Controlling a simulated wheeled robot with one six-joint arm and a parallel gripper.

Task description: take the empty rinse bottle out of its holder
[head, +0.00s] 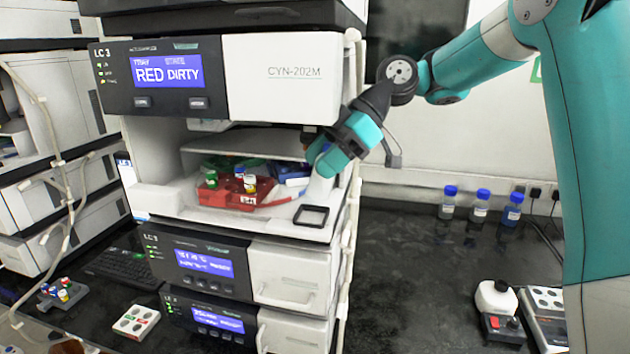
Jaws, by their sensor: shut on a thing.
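My gripper (325,165) reaches into the open bay of the LC 3 stack from the right. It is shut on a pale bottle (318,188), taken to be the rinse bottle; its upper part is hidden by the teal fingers. A square black frame (311,215), which looks like the holder, sits on the bay floor at the front right. The bottle shows just above and behind the frame, and the frame's opening looks empty. I cannot tell how much liquid the bottle holds.
A red tray (235,192) with capped vials stands left of my gripper, with green and blue trays behind it.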

